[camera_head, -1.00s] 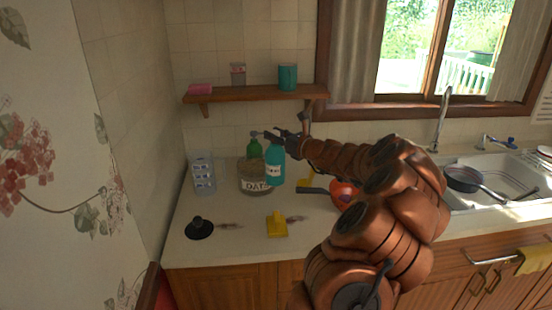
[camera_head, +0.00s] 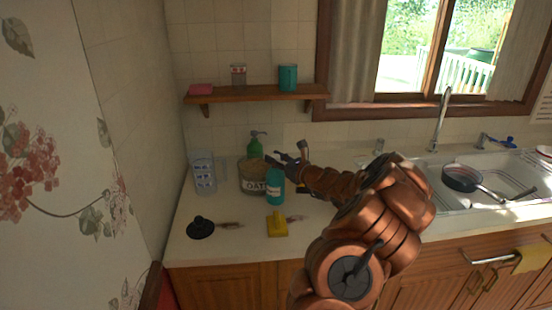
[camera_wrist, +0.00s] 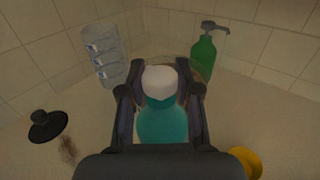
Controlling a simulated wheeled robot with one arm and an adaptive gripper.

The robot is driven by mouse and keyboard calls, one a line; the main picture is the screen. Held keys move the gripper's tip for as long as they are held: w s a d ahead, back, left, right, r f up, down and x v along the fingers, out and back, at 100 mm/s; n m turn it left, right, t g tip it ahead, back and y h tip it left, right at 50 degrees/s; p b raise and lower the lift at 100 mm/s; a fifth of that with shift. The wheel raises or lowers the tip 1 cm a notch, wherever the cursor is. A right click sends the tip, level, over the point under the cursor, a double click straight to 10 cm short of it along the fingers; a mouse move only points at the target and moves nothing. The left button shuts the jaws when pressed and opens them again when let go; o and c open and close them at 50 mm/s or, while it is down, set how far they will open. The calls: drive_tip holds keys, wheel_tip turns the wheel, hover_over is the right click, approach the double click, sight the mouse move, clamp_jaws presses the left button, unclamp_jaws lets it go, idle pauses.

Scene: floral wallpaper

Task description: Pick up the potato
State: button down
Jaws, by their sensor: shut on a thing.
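I see no potato in either view. My gripper (camera_head: 284,160) is shut on a teal bottle (camera_head: 274,188) with a pale label. In the wrist view the teal bottle (camera_wrist: 163,125) has a white cap and sits between the fingers of my gripper (camera_wrist: 160,85). The bottle is just in front of the oats container (camera_head: 250,184); I cannot tell whether its base touches the counter. My arm hides part of the counter to the right.
A shelf (camera_head: 250,96) hangs above. A pan (camera_head: 461,178) is in the sink at right.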

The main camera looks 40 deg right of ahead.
drive_tip(key=shift+f, duration=0.15)
drive_tip(key=c, duration=0.8)
unclamp_jaws()
drive_tip(key=shift+r, duration=0.2)
drive_tip(key=shift+s+d+b, duration=0.15)
drive_tip(key=shift+s+b, duration=1.45)
drive_tip(key=shift+s, duration=4.4)
